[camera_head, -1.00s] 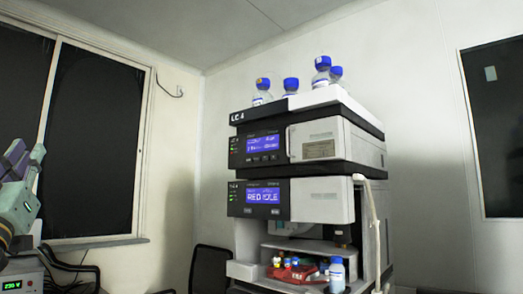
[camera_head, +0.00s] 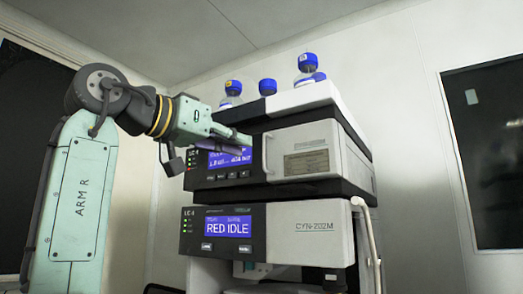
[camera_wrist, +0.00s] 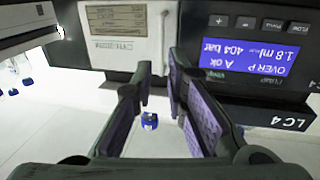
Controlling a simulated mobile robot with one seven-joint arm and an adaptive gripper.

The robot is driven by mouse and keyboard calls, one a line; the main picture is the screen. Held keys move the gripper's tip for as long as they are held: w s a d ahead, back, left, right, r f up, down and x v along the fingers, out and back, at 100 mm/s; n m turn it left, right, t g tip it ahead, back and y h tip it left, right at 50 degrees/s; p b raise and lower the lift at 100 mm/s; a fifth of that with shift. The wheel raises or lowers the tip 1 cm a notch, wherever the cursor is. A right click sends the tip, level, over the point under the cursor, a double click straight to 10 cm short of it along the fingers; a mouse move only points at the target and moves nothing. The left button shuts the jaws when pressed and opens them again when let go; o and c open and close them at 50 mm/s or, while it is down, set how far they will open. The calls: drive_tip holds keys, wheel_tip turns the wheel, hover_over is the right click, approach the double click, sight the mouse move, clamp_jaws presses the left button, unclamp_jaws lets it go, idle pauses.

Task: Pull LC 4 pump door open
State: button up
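The LC 4 pump door (camera_head: 338,148) is a white panel with a label plate on the upper unit; it looks closed. Its slim vertical handle (camera_head: 267,158) is at the door's left edge. In the wrist view, which is upside down, the door (camera_wrist: 95,45) is at the top, and the handle (camera_wrist: 164,32) stands just beyond the gap between my fingertips. My gripper (camera_head: 243,143) is in front of the pump's blue display, left of the handle. In the wrist view my gripper (camera_wrist: 158,82) is open and empty, its fingers either side of the handle's line.
The pump display (camera_wrist: 232,62) reads OVER P, 404 bar. A lower unit (camera_head: 310,232) shows RED IDLE. Several blue-capped bottles (camera_head: 268,87) stand on top of the stack. A pale tube (camera_head: 367,225) runs down the right side.

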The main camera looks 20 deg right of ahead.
sight(264, 165)
drive_tip(key=p+x, duration=0.1)
drive_tip(key=x, duration=0.7)
drive_tip(key=shift+w+d+p, duration=0.1)
drive_tip(key=shift+p, duration=0.25)
clamp_jaws()
idle(0.4)
